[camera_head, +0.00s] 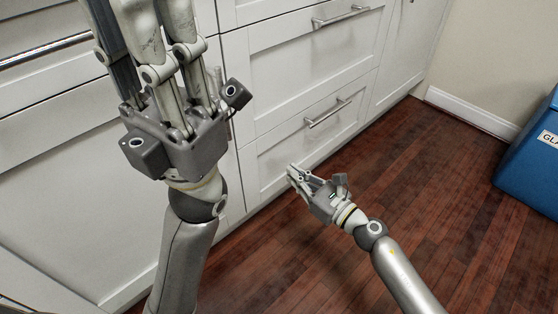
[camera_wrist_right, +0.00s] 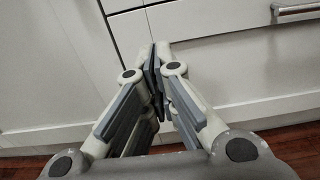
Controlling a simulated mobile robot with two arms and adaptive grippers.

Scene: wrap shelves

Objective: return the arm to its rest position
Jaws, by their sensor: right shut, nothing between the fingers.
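My right gripper (camera_head: 293,173) is low in the middle of the head view, in front of the lower white drawers and above the wood floor. Its fingers point left toward the drawer fronts. In the right wrist view the right fingertips (camera_wrist_right: 156,70) meet, with nothing between them. My left gripper (camera_head: 180,140) is large and close at the upper left of the head view, with its fingers pointing up. Its fingertips are cut off by the top edge, so its opening is hidden.
White drawers (camera_head: 275,155) with metal bar handles (camera_head: 328,112) fill the left and middle. The dark wood floor (camera_head: 440,190) is clear at the right of the cabinets. A blue bin (camera_head: 530,170) with a white label stands at the right edge near a white baseboard (camera_head: 470,112).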

